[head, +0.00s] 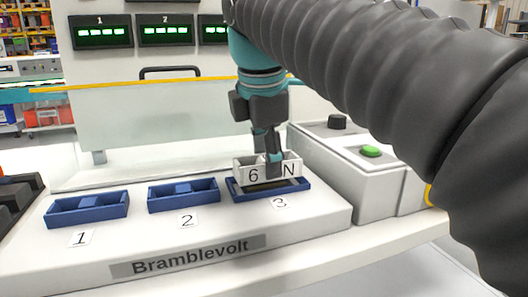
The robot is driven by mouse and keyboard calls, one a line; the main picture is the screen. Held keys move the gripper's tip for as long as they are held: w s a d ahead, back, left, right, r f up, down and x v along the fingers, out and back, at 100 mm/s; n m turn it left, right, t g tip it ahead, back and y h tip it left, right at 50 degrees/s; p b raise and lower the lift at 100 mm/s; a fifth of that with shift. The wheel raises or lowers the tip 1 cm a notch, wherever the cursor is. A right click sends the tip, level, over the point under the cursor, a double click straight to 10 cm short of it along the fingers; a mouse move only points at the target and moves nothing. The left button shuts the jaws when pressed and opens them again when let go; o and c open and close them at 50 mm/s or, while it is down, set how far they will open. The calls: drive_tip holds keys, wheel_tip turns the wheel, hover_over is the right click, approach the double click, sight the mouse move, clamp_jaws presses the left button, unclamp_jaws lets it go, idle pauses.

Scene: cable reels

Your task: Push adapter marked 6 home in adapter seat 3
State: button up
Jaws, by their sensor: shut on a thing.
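The adapter marked 6 (254,175) is a pale grey block with a "6" and an "N" on its front face. It sits over the blue adapter seat 3 (301,190), with most of its front face showing above the seat's rim. Whether its underside is inside the seat or resting on the rim cannot be told. My gripper (273,165) points down from above and is shut on the adapter near its middle.
A grey box with a green button (370,151) and black knob (337,122) stands right. A clear panel (160,115) rises behind.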

drive_tip(key=shift+f+b, duration=0.6)
drive_tip(key=shift+f, duration=0.45)
drive_tip(key=o, duration=1.3)
drive_tip(key=shift+r, duration=0.15)
drive_tip(key=v, duration=1.1)
drive_tip(key=shift+s+r, duration=0.15)
drive_tip(key=shift+r, duration=0.2)
